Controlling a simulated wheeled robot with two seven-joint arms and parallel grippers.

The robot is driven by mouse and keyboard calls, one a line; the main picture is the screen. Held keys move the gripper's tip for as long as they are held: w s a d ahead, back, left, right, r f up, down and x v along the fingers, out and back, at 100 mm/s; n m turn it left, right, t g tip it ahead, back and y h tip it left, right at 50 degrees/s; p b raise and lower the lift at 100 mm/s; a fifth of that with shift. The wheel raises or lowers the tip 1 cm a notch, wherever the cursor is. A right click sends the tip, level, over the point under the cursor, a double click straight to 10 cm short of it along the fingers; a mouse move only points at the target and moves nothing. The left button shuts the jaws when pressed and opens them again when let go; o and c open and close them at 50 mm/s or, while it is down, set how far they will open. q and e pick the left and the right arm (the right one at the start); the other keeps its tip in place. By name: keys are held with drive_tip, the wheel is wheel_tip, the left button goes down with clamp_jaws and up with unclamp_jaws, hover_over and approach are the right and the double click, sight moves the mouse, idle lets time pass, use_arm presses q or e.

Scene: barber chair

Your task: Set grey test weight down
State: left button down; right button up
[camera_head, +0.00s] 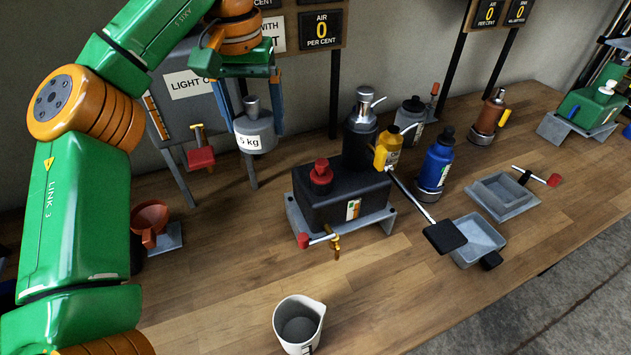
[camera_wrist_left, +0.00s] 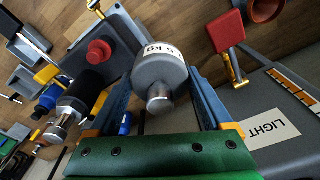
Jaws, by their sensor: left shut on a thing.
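The grey test weight (camera_head: 255,134) has a knob on top and a white "5 kg" label. My left gripper (camera_head: 253,124) is shut on it, with a blue finger on either side. The weight hangs upright in front of the wall side of the bench, apparently clear of the wood. In the left wrist view the weight (camera_wrist_left: 158,72) sits between the two fingers (camera_wrist_left: 160,88), knob towards the camera. Its underside is hidden there. My right gripper is not in view.
The wooden bench (camera_head: 210,290) has free room at front left. A black box with a red cap (camera_head: 335,195) stands right of the weight, a grey sign panel (camera_head: 190,85) behind left. A white cup (camera_head: 299,325) stands in front, and bottles and trays stand further right.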

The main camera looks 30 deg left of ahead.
use_arm(q)
drive_tip(key=f+b, duration=0.3)
drive_tip(key=f, duration=0.4)
drive_tip(key=s+f+b, duration=0.1)
drive_tip(key=f+b, duration=0.2)
drive_tip(key=f, duration=0.5)
drive_tip(key=s+f+b, duration=0.1)
drive_tip(key=f+b, duration=0.3)
drive_tip(key=f, duration=0.3)
drive_tip(key=shift+a+f, duration=0.1)
drive_tip(key=shift+f, duration=0.15)
wheel_tip(320, 180, down, 4)
drive_tip(key=shift+f, duration=0.15)
drive_tip(key=shift+c, duration=0.7)
unclamp_jaws()
drive_tip(key=shift+o, duration=0.7)
drive_tip(key=shift+s, duration=0.2)
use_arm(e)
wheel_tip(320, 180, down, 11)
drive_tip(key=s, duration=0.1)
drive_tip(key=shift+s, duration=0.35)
